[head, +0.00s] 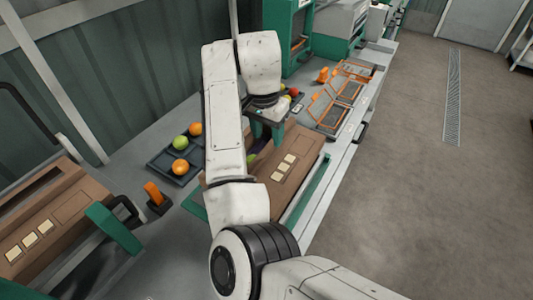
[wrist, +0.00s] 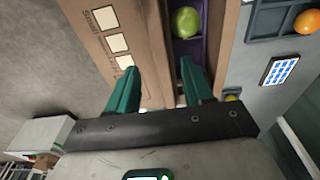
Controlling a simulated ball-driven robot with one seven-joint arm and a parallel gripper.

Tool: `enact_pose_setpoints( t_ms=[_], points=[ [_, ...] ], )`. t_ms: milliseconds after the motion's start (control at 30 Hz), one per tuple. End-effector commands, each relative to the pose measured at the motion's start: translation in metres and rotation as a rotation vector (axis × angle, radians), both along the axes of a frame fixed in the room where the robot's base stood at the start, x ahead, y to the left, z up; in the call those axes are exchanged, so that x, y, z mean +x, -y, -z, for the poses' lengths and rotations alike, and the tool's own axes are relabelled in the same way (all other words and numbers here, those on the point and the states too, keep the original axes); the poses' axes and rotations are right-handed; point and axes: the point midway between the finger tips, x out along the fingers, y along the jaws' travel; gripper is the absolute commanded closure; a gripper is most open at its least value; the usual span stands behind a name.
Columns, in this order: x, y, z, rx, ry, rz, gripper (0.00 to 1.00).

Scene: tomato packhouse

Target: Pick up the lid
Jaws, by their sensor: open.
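My gripper (head: 267,132) is open, with its green fingers pointing down over the brown cardboard box (head: 312,150) on the bench. In the wrist view the gripper (wrist: 160,92) has its fingers apart, with the box's brown edge between and beyond them and nothing clearly held. The box top (wrist: 150,35) carries several cream squares. Beside it runs a dark purple recess (wrist: 190,50) with a green tomato (wrist: 186,21) in it. No separate lid stands out; I cannot tell whether the brown panel is the lid. My arm hides part of the box.
A dark tray (head: 160,163) with green and orange tomatoes lies left of my arm. A second brown box (head: 62,212) and an orange handle (head: 154,193) are at the lower left. Orange-framed panels (head: 340,108) and green machines (head: 292,38) stand farther along. The floor at right is clear.

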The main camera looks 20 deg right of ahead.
Motion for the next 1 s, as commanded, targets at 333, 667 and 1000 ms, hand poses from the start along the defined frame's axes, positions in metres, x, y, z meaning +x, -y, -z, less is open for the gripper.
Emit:
enact_pose_setpoints(
  t_ms=[333, 667, 1000],
  points=[
    [0.000, -0.003, 0.042, 0.000, -0.001, -0.001, 0.49],
    [0.000, -0.002, 0.043, 0.001, -0.001, -0.001, 0.57],
    [0.000, -0.002, 0.043, 0.001, -0.001, -0.001, 0.89]
  ],
)
